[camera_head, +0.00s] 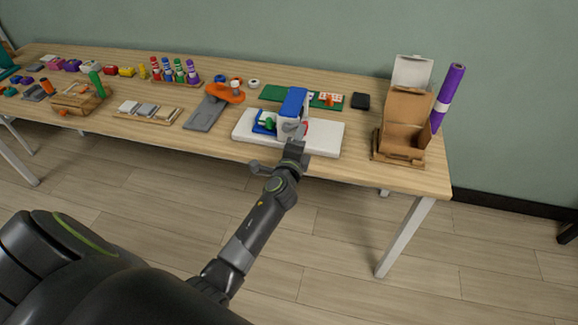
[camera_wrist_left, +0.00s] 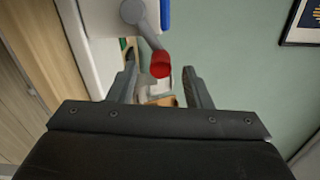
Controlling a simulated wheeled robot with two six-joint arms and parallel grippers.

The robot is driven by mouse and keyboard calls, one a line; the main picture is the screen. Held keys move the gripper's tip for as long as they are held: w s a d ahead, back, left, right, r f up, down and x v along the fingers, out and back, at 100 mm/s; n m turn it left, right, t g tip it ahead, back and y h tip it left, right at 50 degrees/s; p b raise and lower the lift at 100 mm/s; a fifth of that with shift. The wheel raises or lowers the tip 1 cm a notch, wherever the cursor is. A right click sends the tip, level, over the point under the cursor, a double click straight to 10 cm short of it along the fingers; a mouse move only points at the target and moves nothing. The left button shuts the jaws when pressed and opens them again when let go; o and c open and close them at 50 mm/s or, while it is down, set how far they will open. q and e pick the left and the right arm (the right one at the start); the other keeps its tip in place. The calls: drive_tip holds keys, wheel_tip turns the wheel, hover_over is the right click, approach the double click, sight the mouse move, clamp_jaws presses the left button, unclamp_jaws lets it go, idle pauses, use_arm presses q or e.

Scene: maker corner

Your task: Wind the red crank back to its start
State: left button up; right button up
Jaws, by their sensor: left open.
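The crank has a red knob (camera_wrist_left: 160,64) on the end of a grey arm (camera_wrist_left: 148,28), which comes from a round grey hub at the top of the left wrist view. In the head view only a bit of red (camera_head: 306,127) shows beside the blue and white device (camera_head: 293,101) on its white base (camera_head: 326,136). My left gripper (camera_head: 294,146) is at the front of this device. It is open, and in the wrist view its fingers appear on either side of the red knob. I cannot tell whether they touch it. My right gripper is not in view.
A cardboard box (camera_head: 408,107) and a purple roll (camera_head: 449,91) stand to the right. An orange and grey tool (camera_head: 208,110) lies left of the white base. A green board (camera_head: 281,95) and a black block (camera_head: 360,101) lie behind. The table's front edge (camera_head: 350,178) is clear.

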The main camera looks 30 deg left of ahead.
use_arm(q)
drive_tip(key=v, duration=1.3)
drive_tip(key=shift+s+p, duration=0.35)
drive_tip(key=shift+p, duration=0.05)
drive_tip(key=shift+w+r, duration=0.1)
drive_tip(key=c, duration=0.4)
drive_tip(key=a+r+n, duration=0.1)
drive_tip(key=n, duration=0.2)
drive_tip(key=w+a+r+n+p, duration=0.1)
drive_tip(key=r+n, duration=0.1)
drive_tip(key=n, duration=0.1)
drive_tip(key=w+a+r+n+p, duration=0.1)
drive_tip(key=n, duration=0.2)
drive_tip(key=shift+w+r+n+g+y, duration=0.15)
drive_tip(key=shift+r+n+g+y, duration=0.15)
drive_tip(key=shift+g, duration=0.1)
clamp_jaws()
drive_tip(key=w+r+n+g+h+p, duration=0.1)
drive_tip(key=w+r+n+h+p, duration=0.2)
drive_tip(key=n, duration=0.8)
drive_tip(key=w+a+f+y, duration=0.1)
drive_tip(key=w+f, duration=0.4)
drive_tip(key=w, duration=0.4)
drive_tip(key=shift+w, duration=0.35)
